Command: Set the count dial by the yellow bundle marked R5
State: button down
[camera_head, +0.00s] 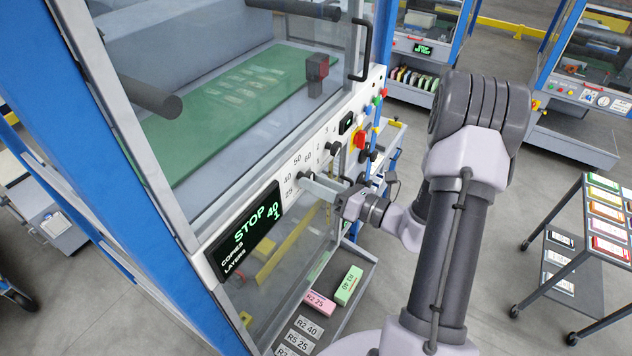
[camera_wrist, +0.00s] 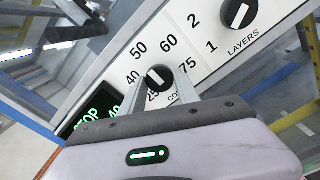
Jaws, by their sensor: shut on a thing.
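The count dial (camera_wrist: 159,77), a black knob with a white mark, sits on the machine's white panel among the numbers 25, 40, 50, 60 and 75. My gripper (camera_wrist: 163,88) is shut on it, one finger on each side. In the head view my gripper (camera_head: 311,181) reaches the panel from the right, and its fingers mostly hide the dial. The green display (camera_head: 252,229) reads STOP, copies 40, layers 1. I cannot make out a yellow bundle marked R5. A tray label (camera_head: 299,341) reads R5 25.
The layers dial (camera_wrist: 238,14) is just up and right of the count dial. Coloured buttons (camera_head: 375,103) line the panel's far end. A pink bundle (camera_head: 318,303) and a green bundle (camera_head: 349,285) lie on the lower tray. A rack of cards (camera_head: 606,212) stands at right.

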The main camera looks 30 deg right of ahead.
dwell(0.3)
jog(key=c, duration=0.9)
grip_release()
jog(key=shift+s, duration=0.1)
jog(key=b+v, duration=0.3)
jog(key=v, duration=1.4)
jog(key=shift+d, duration=0.15)
jog(key=shift+s, duration=0.1)
